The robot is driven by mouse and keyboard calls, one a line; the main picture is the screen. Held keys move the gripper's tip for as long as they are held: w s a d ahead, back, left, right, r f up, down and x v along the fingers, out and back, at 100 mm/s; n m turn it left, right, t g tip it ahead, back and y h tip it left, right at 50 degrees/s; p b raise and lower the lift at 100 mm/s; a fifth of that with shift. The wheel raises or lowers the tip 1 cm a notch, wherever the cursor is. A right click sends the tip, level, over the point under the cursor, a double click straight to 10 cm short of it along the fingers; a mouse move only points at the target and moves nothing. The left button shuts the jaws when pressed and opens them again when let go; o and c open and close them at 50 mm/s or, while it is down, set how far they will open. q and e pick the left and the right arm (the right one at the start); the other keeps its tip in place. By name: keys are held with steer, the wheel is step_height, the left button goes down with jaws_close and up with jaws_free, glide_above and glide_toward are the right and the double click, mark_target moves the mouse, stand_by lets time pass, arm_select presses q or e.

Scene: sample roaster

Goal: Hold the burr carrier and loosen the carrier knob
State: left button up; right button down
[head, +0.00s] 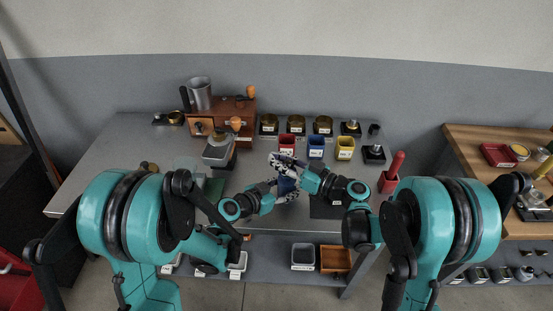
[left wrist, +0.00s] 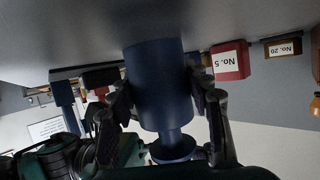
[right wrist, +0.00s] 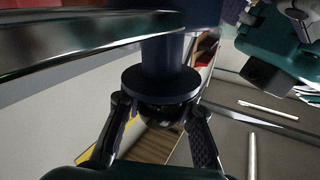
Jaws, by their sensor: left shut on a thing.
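The burr carrier (left wrist: 158,85) is a dark blue cylinder with a narrower neck and a disc at one end. My left gripper (head: 283,190) is shut on its body, one finger on each side; the left wrist view shows it upside down. In the head view the carrier (head: 289,187) is partly hidden by my grippers. In the right wrist view a dark round disc (right wrist: 160,84), which looks like the carrier knob end, lies between the spread fingers (right wrist: 158,112). Contact with the fingers is not clear there.
Red (head: 287,142), blue (head: 316,144) and yellow (head: 345,147) bins stand behind the grippers. A dark mat (head: 327,208) lies at the right. The left worktop is mostly clear.

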steer(key=shift+g, duration=0.3)
steer(key=s+n+g, duration=0.1)
steer(key=n+g, duration=0.2)
steer(key=g, duration=0.2)
steer(key=s+n+g, duration=0.1)
steer(key=n+g, duration=0.3)
steer(key=g, duration=0.1)
steer(key=s+n+g+y, duration=0.1)
steer(key=n+g, duration=0.2)
steer(key=g, duration=0.2)
steer(key=shift+s+a, duration=0.15)
steer(key=shift+a, duration=0.05)
steer(key=shift+n+g, duration=0.4)
steer(key=c, duration=1.2)
jaws_free()
steer(key=shift+s+d, duration=0.1)
